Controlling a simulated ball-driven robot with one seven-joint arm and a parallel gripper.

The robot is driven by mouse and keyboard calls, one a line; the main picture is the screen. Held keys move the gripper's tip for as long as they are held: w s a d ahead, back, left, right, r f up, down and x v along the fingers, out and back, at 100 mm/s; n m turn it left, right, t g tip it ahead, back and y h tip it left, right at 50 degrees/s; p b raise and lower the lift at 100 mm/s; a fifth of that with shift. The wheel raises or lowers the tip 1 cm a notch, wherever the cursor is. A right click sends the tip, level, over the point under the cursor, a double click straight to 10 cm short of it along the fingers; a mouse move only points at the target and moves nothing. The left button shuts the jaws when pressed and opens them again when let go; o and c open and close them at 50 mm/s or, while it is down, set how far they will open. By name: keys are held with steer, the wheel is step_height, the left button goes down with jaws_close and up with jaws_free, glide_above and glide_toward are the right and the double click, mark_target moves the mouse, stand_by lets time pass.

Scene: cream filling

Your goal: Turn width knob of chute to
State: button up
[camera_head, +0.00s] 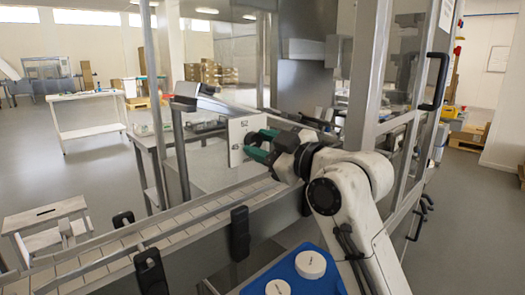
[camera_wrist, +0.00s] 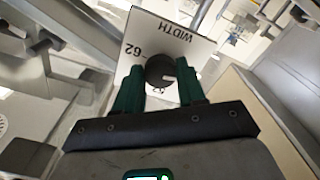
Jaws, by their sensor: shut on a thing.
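The width knob (camera_wrist: 160,70) is a dark round knob with a pale mark, on a white plate (camera_wrist: 178,32) lettered "WIDTH" with "62" and another number beside it. In the head view the white plate (camera_head: 236,128) shows edge-lit on the end of the chute (camera_head: 205,103), above the conveyor. My gripper (camera_wrist: 160,85) has green fingers, one on each side of the knob, and is shut on it. In the head view my gripper (camera_head: 262,145) reaches to the plate from the right, and its fingers hide the knob there.
A conveyor (camera_head: 150,240) with side rails and black brackets runs below my arm. A blue tray (camera_head: 310,280) with white round lids stands at the bottom. A metal-framed post (camera_head: 370,70) and glass enclosure stand close behind and right of my arm.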

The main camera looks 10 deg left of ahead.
steer(key=shift+f, duration=0.2)
stand_by(0.4)
steer(key=o, duration=1.1)
steer(key=shift+r+n, duration=0.15)
steer(key=shift+n, duration=0.15)
steer(key=shift+c, duration=0.2)
steer(key=v, duration=1)
steer(key=shift+s+d, duration=0.25)
steer(key=shift+d, duration=0.05)
